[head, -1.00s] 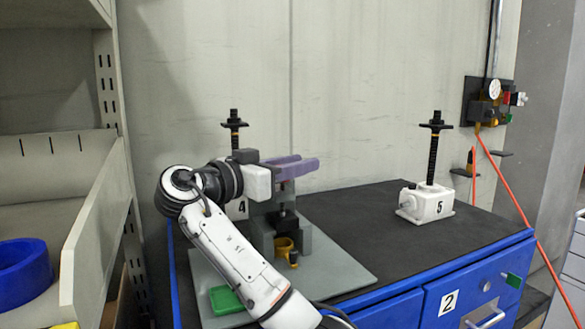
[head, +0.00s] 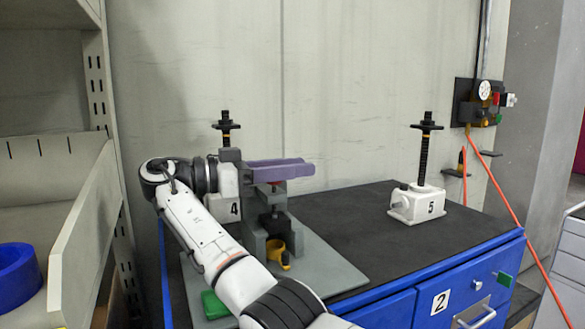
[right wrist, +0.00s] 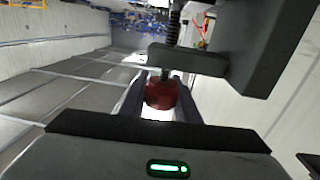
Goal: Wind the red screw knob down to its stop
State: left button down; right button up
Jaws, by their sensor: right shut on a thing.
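The red screw knob (right wrist: 161,93) shows in the right wrist view between the two fingers of my right gripper (right wrist: 163,80), which is shut on it. In the head view my right gripper (head: 296,170) has purple fingers, held level over the top of a grey press stand (head: 257,226). The fingers mostly hide the knob there. A dark screw and block (head: 274,222) sit below the fingers, above a yellow ring-shaped cup (head: 277,250). I cannot tell how far the knob is from its stop. My left gripper is out of view.
The stand's grey base plate (head: 335,276) lies on a black-topped blue cabinet (head: 378,222). White screw jack 5 (head: 418,204) stands at the right, jack 4 (head: 226,124) behind my gripper. A green block (head: 215,304) lies at the front left. Shelving (head: 75,220) borders the left.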

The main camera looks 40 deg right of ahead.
jog(key=shift+r, duration=0.45)
jog(key=o, duration=1)
jog(key=shift+o, duration=0.2)
jog(key=shift+f, duration=0.2)
notch_tip(320, 180, up, 10)
